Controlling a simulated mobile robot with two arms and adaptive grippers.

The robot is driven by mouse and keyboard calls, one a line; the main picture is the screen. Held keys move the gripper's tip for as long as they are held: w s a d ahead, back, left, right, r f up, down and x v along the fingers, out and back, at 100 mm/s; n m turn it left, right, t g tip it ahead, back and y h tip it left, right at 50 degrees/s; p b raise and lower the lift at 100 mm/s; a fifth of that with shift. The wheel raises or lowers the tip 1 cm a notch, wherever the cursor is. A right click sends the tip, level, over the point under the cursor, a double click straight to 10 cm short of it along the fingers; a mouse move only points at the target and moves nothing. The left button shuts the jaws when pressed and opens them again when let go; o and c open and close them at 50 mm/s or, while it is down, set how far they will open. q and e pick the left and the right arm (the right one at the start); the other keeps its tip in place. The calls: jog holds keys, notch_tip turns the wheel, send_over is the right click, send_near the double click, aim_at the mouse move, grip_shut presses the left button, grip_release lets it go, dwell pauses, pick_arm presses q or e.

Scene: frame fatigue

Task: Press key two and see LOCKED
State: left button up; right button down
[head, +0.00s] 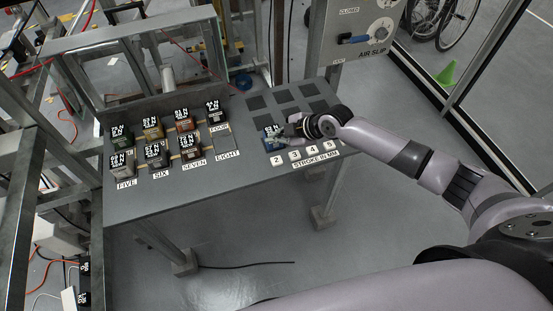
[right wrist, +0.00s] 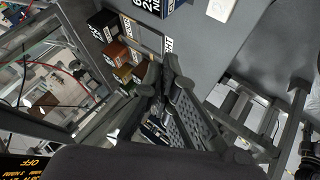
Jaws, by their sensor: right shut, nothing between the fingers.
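A row of white keys marked 2, 3, 4 and 5 lies along the front right of the grey table, above a "STROKE IN MM" label. Key two (head: 276,160) is at the left end of the row. One white key (right wrist: 221,9) shows at the top of the right wrist view. My right gripper (head: 285,135) is shut and empty, just behind the keys and beside a dark blue block (head: 271,132). Whether it touches the block I cannot tell. A small sign (head: 349,10) on the panel is too small to read surely. My left gripper is not in view.
Several labelled blocks (head: 156,152) stand on the left of the grey table (head: 225,185). Dark square pads (head: 282,97) lie at the back right. A panel with a blue handle (head: 354,40) and "AIR SLIP" lettering rises behind. The front middle of the table is clear.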

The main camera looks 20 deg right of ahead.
jog(key=shift+f, duration=0.15)
jog(key=b, duration=0.6)
send_over(276, 162)
notch_tip(276, 162, down, 8)
jog(key=shift+r, duration=0.1)
jog(key=shift+f+b, duration=0.4)
jog(key=shift+f, duration=0.05)
dwell(0.6)
jog(key=shift+f+b, duration=0.35)
jog(key=shift+b, duration=0.1)
jog(key=shift+f+b, duration=0.45)
jog(key=shift+b, duration=0.1)
dwell(0.5)
dwell(0.3)
jog(key=shift+r+p, duration=0.55)
jog(key=shift+r, duration=0.3)
jog(key=shift+r, duration=0.1)
